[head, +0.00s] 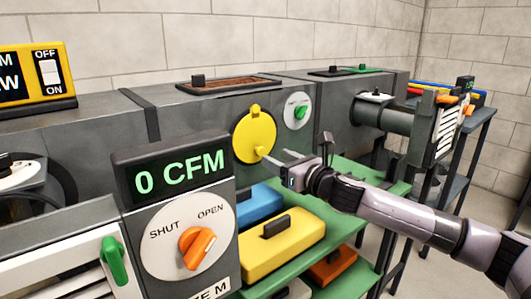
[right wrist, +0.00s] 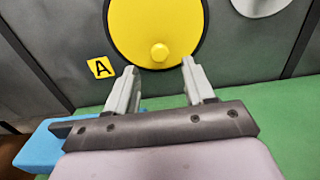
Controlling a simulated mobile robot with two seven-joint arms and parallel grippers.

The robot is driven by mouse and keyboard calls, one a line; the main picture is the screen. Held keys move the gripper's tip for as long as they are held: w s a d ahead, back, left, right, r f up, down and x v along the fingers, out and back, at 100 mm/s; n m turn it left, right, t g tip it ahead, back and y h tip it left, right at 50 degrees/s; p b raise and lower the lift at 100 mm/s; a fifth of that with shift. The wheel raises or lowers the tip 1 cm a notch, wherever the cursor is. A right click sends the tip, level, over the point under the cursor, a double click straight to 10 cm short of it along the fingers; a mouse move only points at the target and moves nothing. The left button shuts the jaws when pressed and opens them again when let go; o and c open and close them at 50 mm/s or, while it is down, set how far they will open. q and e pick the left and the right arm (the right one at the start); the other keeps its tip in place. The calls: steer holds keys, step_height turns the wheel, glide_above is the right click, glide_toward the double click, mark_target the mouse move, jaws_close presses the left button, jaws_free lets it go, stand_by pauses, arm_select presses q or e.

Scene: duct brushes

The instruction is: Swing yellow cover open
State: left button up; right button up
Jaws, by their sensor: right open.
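The yellow cover (head: 255,134) is a round disc flat against the front of the grey duct, with a small tab at its top and a knob low on its face. It also shows in the right wrist view (right wrist: 155,20), where its yellow knob (right wrist: 159,52) sits just beyond and between the fingertips. My right gripper (head: 267,160) is open and empty, in front of the lower part of the cover; in the right wrist view its two fingers (right wrist: 159,68) are spread with the knob ahead of the gap. My left gripper is not in view.
A green shelf (head: 349,180) below the duct holds a yellow box (head: 283,245) and a blue box (head: 260,204). A panel reading 0 CFM (head: 178,175) stands in the left foreground. A white round dial (head: 297,110) is right of the cover.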

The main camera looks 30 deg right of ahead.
mark_target(262, 151)
steer(key=shift+w+a, duration=0.15)
steer(key=shift+w, duration=1.15)
steer(key=shift+w+a, duration=0.1)
steer(key=shift+w, duration=1.2)
jaws_close()
